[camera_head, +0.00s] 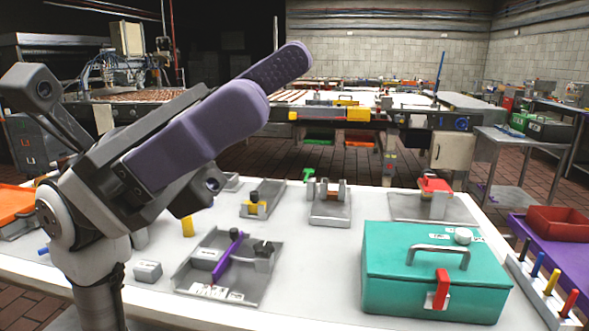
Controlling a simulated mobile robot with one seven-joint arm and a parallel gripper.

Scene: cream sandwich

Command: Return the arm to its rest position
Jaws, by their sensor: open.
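My gripper (275,82) shows large in the upper left, close to the camera. Its two purple fingers point up and to the right, one in front of the other. They are apart and I see nothing between them. The gripper is raised above the white table (330,260) and touches nothing on it. My grey wrist joint is at the left, and the rest of my arm is out of frame below.
A teal box (430,295) with a closed lid, handle and red latch stands front right. A grey tray (185,280) holds a purple tool (228,258). Small fixtures line the table's far side. A purple surface with a red bin (558,224) is at the right.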

